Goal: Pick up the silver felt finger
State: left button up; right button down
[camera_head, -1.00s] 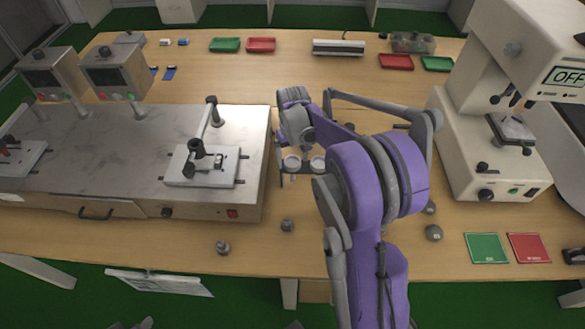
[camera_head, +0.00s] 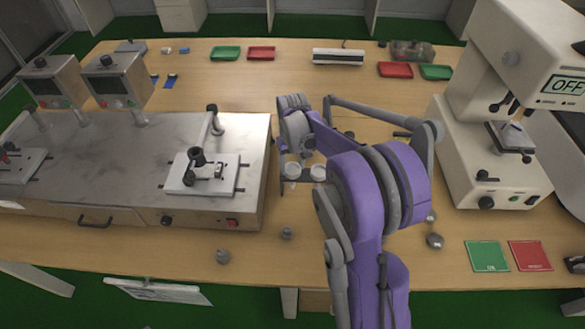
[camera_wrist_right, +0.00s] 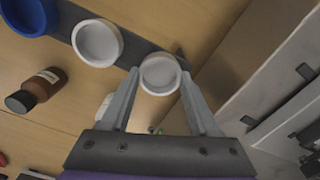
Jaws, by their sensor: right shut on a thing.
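Small silver-grey pieces stand on the table; one (camera_head: 222,256) is near the front edge, one (camera_head: 287,233) is behind it to the right, and one (camera_head: 435,240) is right of my arm. I cannot tell which is the silver felt finger. My right gripper (camera_wrist_right: 160,82) has its fingers on either side of a white round cup (camera_wrist_right: 160,68) at the end of a dark rack. The cup is between the fingertips and hides what lies under it. In the head view, my right gripper (camera_head: 290,165) is small beside the rack. My left gripper is not in view.
A second white cup (camera_wrist_right: 97,43) and a blue one (camera_wrist_right: 28,15) are in the rack (camera_wrist_right: 135,52), with a brown bottle (camera_wrist_right: 40,87) beside it. The steel-topped machine (camera_head: 130,170) is close on the left. A white machine (camera_head: 490,150) stands on the right.

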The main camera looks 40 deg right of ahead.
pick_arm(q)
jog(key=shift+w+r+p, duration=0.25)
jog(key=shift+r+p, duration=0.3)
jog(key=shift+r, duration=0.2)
pick_arm(e)
notch_tip(320, 180, up, 18)
jog(key=shift+f, duration=0.25)
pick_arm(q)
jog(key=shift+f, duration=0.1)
pick_arm(e)
jog(key=shift+f, duration=0.15)
jog(key=b, duration=0.4)
send_over(292, 171)
jog(key=shift+f, duration=3.95)
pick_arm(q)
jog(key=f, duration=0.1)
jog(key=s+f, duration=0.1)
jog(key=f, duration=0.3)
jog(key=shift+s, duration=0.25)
pick_arm(e)
jog(key=shift+s, duration=0.15)
jog(key=shift+r, duration=0.1)
